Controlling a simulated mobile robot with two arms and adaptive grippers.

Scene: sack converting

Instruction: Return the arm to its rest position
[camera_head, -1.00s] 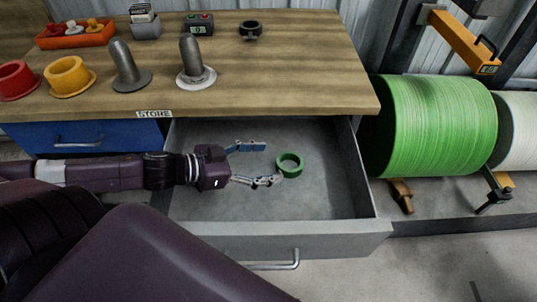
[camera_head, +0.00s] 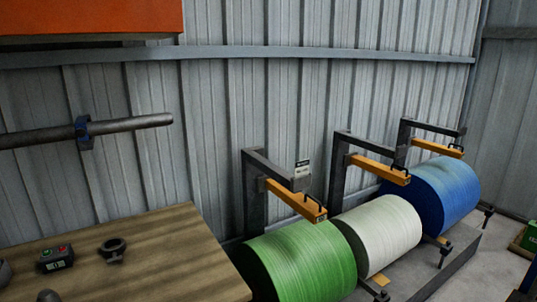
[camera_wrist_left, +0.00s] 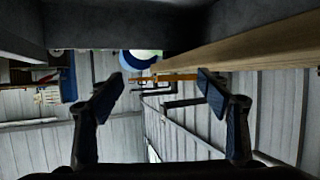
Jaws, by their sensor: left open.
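My left gripper (camera_wrist_left: 160,98) shows only in the left wrist view. Its two fingers are spread apart, with blue pads and nothing between them. A long wooden edge (camera_wrist_left: 245,48) runs past the fingers at upper right, and dark grey surfaces fill the top of that view. My left arm is outside the head view now. The green ring and the open drawer are not visible in the head view now. My right gripper is in neither view.
The wooden bench top (camera_head: 130,262) carries a small control box (camera_head: 55,258) and a dark ring-shaped clamp (camera_head: 112,249). Green (camera_head: 298,264), white (camera_head: 380,238) and blue (camera_head: 440,192) rolls stand right of it, under yellow arms. A grey pipe (camera_head: 85,131) sticks out at left.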

